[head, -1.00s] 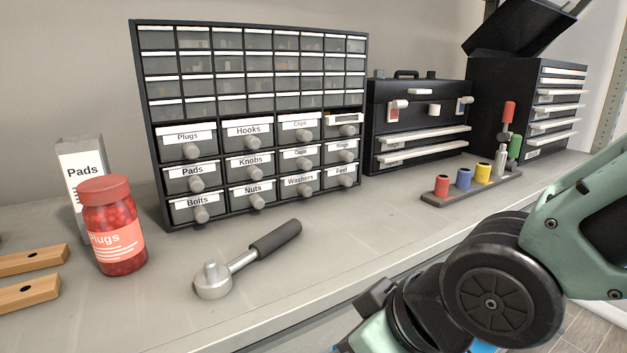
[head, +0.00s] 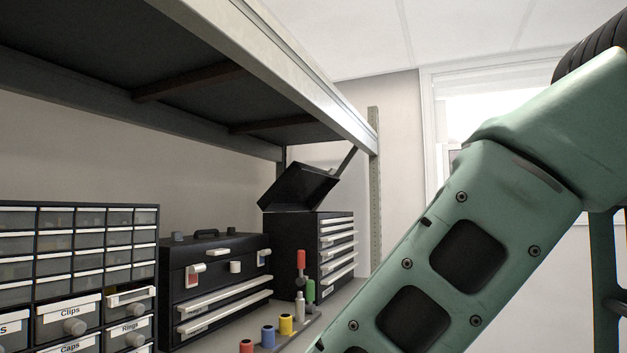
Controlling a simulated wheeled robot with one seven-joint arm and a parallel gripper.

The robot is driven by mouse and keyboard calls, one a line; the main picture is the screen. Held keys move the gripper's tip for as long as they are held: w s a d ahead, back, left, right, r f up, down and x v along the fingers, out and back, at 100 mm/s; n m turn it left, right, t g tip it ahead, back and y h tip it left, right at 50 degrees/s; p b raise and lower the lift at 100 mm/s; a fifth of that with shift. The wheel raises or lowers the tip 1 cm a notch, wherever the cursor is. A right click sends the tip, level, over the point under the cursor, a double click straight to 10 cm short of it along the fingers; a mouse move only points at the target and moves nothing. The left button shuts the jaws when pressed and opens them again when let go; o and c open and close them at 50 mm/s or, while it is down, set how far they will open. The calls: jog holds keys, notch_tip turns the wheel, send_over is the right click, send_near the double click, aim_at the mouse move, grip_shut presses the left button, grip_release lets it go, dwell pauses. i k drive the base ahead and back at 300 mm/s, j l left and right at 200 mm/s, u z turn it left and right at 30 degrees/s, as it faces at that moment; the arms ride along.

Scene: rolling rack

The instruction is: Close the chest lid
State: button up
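The black tool chest (head: 287,240) stands at the far end of the shelf, with a stack of drawers with light handles on its front. Its lid (head: 300,187) is raised and tilted open above the chest body. My arm fills the right side of the head view, and its gripper is outside the frame. The arm is to the right of the chest and apart from it in the picture.
A closed black toolbox (head: 212,280) stands left of the chest, beside a drawer cabinet (head: 78,285). A rack of coloured-handled tools (head: 287,328) sits in front.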

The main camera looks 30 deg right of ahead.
aim_at(300, 186)
jog(key=i+l, duration=0.15)
jog(key=l, duration=0.25)
jog(key=i+l+u, duration=0.1)
jog(key=l, duration=0.3)
jog(key=i+l, duration=0.15)
jog(key=l, duration=0.3)
jog(key=i+l+u, duration=0.1)
jog(key=l, duration=0.3)
jog(key=i+l, duration=0.1)
jog(key=l, duration=0.35)
jog(key=i+l+u, duration=0.1)
jog(key=l, duration=0.3)
